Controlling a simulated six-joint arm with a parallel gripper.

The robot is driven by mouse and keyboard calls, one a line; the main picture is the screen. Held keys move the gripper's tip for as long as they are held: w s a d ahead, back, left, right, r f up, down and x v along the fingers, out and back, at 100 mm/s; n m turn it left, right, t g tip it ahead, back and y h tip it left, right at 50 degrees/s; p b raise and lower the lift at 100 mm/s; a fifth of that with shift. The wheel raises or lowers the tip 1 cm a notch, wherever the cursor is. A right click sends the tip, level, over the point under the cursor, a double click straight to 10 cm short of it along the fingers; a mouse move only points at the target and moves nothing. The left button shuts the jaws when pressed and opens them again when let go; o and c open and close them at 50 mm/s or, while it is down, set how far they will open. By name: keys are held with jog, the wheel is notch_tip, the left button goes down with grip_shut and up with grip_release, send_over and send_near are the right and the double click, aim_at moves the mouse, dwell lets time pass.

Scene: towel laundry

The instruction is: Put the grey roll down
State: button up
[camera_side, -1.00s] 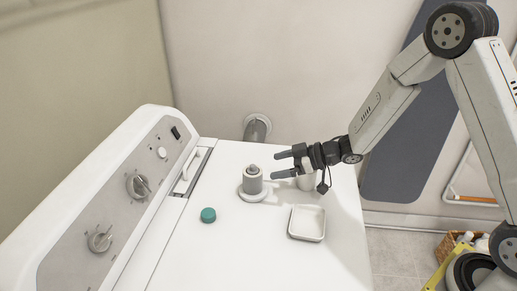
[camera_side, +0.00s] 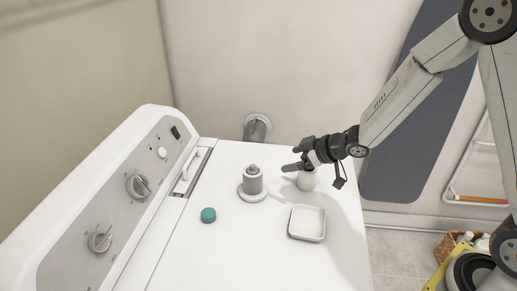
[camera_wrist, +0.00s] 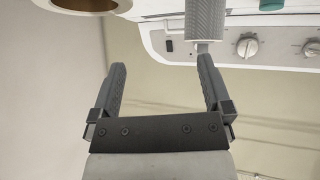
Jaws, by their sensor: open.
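The grey roll (camera_side: 253,182) stands upright on a round holder with a central post (camera_side: 253,167), on the white appliance top. The holder's round base (camera_side: 248,196) shows below it. My gripper (camera_side: 292,158) is to the right of the roll, apart from it and above a white cup-like container (camera_side: 306,181). In the wrist view my gripper (camera_wrist: 161,65) has its two fingers wide apart with nothing between them. The textured grey roll (camera_wrist: 205,20) shows there beyond the right fingertip.
A shallow white tray (camera_side: 291,222) lies in front of the cup. A teal disc (camera_side: 208,215) lies left of the tray. The control panel (camera_side: 120,200) rises along the left. A grey pipe (camera_side: 257,130) meets the wall behind. The front of the top is clear.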

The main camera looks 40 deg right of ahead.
jog(key=s+d+m+g+h, duration=0.2)
jog(key=s+m+g+h, duration=0.2)
jog(key=s, duration=1.5)
jog(key=m+g, duration=0.2)
jog(key=g, duration=0.1)
jog(key=shift+d+r, duration=0.2)
jog(key=shift+r, duration=0.1)
jog(key=shift+w, duration=0.1)
notch_tip(320, 180, up, 3)
jog(key=n+g, duration=0.3)
jog(key=n, duration=0.6)
send_over(253, 165)
jog(key=shift+a+r, duration=0.15)
jog(key=shift+a, duration=0.2)
jog(key=shift+d+f, duration=0.15)
jog(key=shift+f, duration=1.8)
jog(key=shift+d+f, duration=0.15)
jog(key=shift+f, duration=1.8)
